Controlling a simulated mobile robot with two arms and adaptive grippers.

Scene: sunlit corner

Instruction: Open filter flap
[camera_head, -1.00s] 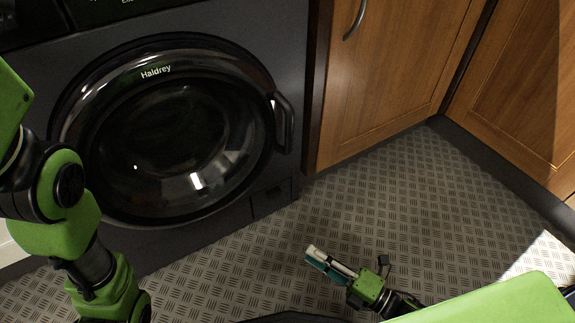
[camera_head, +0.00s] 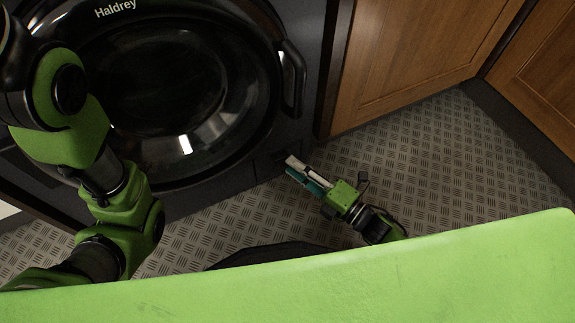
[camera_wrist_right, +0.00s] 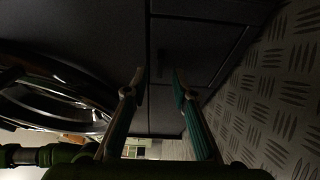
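The filter flap (camera_head: 267,162) is a small dark panel at the lower right corner of the dark washing machine (camera_head: 240,172). In the right wrist view the flap (camera_wrist_right: 195,48) shows as a panel outlined by thin seams, with a dark recess on it, and looks closed. My right gripper (camera_head: 291,166) is low by the machine's front, its fingertips at the flap in the head view. In the right wrist view the gripper (camera_wrist_right: 159,80) is open, with an empty gap between its fingers. Contact with the flap cannot be told. My left gripper is out of view.
The round machine door (camera_head: 165,85) is shut, with a black handle (camera_head: 292,78) above the flap. Wooden cabinets (camera_head: 420,60) stand to the right. The patterned metal floor (camera_head: 440,160) is clear around my right gripper.

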